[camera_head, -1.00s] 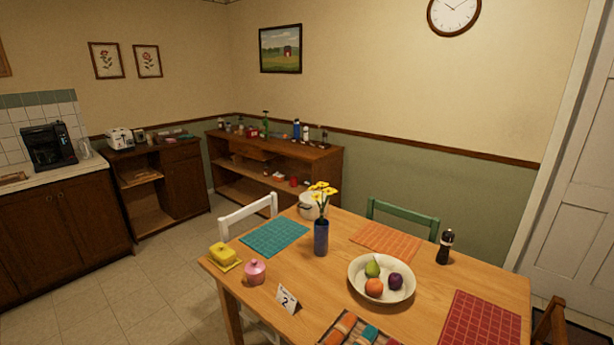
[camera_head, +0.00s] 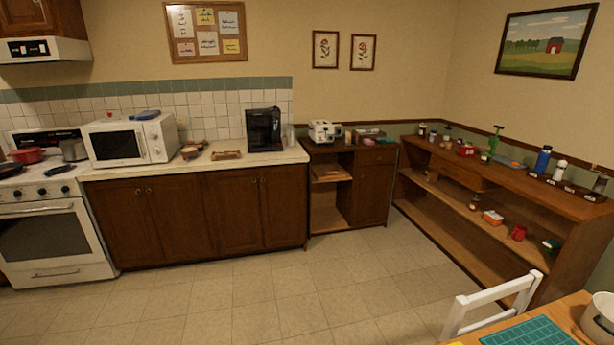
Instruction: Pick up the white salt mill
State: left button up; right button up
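A small white upright item (camera_head: 559,171) stands near the right end of the wooden sideboard's top, just right of a blue bottle (camera_head: 542,160). It may be the white salt mill, but it is too small to tell for sure. No other likely white mill shows clearly. Neither of my grippers is in view.
The long sideboard (camera_head: 500,178) stands along the right wall. A white chair (camera_head: 489,298) and the table corner with a teal mat (camera_head: 530,334) are at lower right. A counter (camera_head: 225,161), microwave (camera_head: 128,141) and stove (camera_head: 45,225) line the left. The tiled floor between is clear.

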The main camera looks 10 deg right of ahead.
aim_at(558, 177)
jog(key=i+z, duration=0.1)
jog(key=i, duration=0.45)
jog(key=i+j+z, duration=0.1)
jog(key=i, duration=0.45)
jog(key=i+j+z, duration=0.1)
jog(key=i, duration=0.45)
jog(key=i+j+z, duration=0.1)
jog(key=i, duration=0.4)
jog(key=i+l+z, duration=0.25)
jog(key=z, duration=0.15)
jog(key=i+l+z, duration=0.15)
jog(key=i+z, duration=0.7)
jog(key=i+j+z, duration=0.1)
jog(key=i+z, duration=0.35)
jog(key=i+j+z, duration=0.2)
jog(key=z, duration=0.2)
jog(key=i+l+u, duration=0.15)
jog(key=i+l, duration=0.15)
jog(key=i, duration=0.3)
jog(key=i+l+u, duration=0.2)
jog(key=i+l, duration=0.15)
jog(key=i, duration=0.3)
jog(key=i+l+u, duration=0.15)
jog(key=i+l, duration=0.3)
jog(key=i, duration=0.1)
